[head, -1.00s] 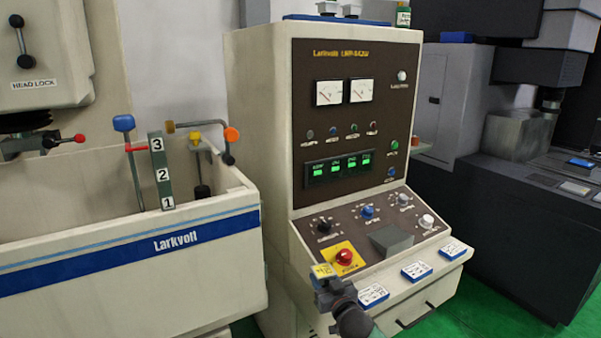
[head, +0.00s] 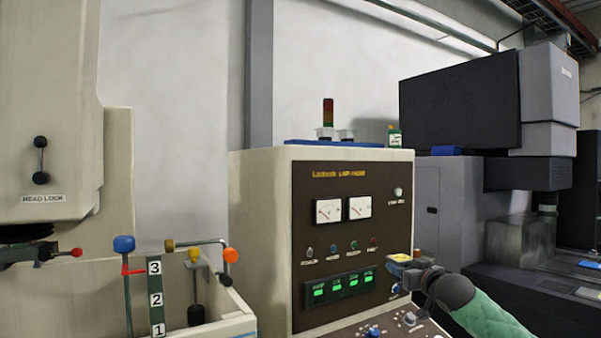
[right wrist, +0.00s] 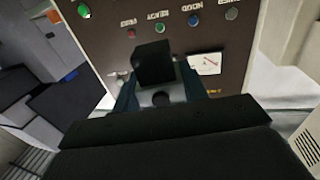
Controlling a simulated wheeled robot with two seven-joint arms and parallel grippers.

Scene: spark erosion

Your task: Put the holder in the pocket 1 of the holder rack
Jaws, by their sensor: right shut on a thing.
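My right gripper (head: 408,275) is raised in front of the right side of the control cabinet's dark panel. It is shut on the holder (head: 400,258), a small piece with a yellow top in the head view. In the right wrist view the holder (right wrist: 154,62) shows as a dark block between the fingers (right wrist: 160,92), over a light grey part with a dark round hole. My left gripper is not in view.
The cabinet (head: 262,235) with meters and green displays stands close behind the gripper. A dark machine (head: 460,105) stands at right.

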